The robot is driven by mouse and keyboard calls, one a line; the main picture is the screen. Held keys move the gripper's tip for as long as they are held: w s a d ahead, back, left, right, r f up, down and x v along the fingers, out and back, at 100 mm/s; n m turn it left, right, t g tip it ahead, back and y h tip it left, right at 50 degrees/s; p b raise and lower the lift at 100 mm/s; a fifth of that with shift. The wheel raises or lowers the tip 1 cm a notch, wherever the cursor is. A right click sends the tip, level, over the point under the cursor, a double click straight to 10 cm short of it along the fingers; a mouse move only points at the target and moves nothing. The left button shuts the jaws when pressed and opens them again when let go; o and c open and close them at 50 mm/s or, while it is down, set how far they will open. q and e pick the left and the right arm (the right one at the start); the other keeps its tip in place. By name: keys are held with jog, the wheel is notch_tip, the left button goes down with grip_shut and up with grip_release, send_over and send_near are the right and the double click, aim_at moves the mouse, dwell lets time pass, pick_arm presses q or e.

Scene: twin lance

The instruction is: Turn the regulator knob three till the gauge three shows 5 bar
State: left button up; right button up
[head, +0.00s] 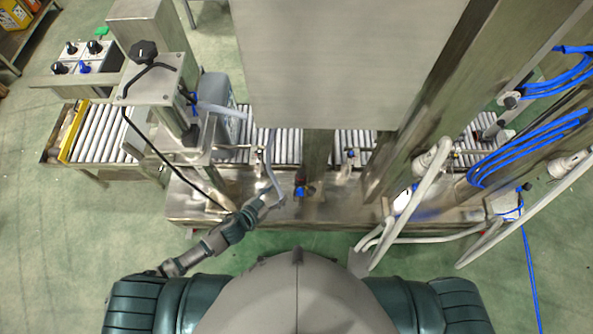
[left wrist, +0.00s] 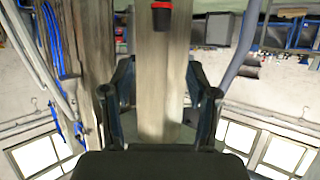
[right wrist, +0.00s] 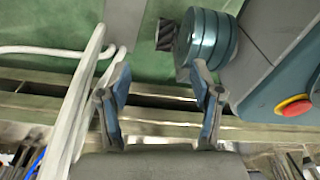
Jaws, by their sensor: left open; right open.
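My right gripper (right wrist: 162,85) is open and empty in the right wrist view. A round white gauge-like face (head: 402,200) sits on the ledge; its reading is too small to tell. I cannot tell which knob or gauge is number three.
A roller conveyor (head: 100,132) runs behind the ledge. Several knobs sit on a panel (head: 82,58) at the upper left. A black knob (head: 143,51) tops a metal bracket. White hoses (head: 410,205) and blue tubes (head: 525,150) crowd the right side. Green floor (head: 60,240) is clear at left.

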aim_at(298, 174)
pick_arm(q)
jog(key=b+x, duration=0.1)
jog(key=x, duration=1.2)
jog(key=shift+a+f+b, duration=0.15)
jog(key=shift+f+b, duration=0.1)
jog(key=shift+b, duration=0.1)
jog(key=shift+w+d+f, duration=0.2)
jog(key=shift+w+d, duration=0.15)
jog(key=shift+w, duration=0.15)
pick_arm(e)
jog(key=w, duration=0.1)
jog(key=w+r, duration=0.1)
jog(key=w, duration=0.1)
jog(key=w+a+r, duration=0.1)
jog(key=w, duration=0.1)
jog(key=shift+r, duration=0.15)
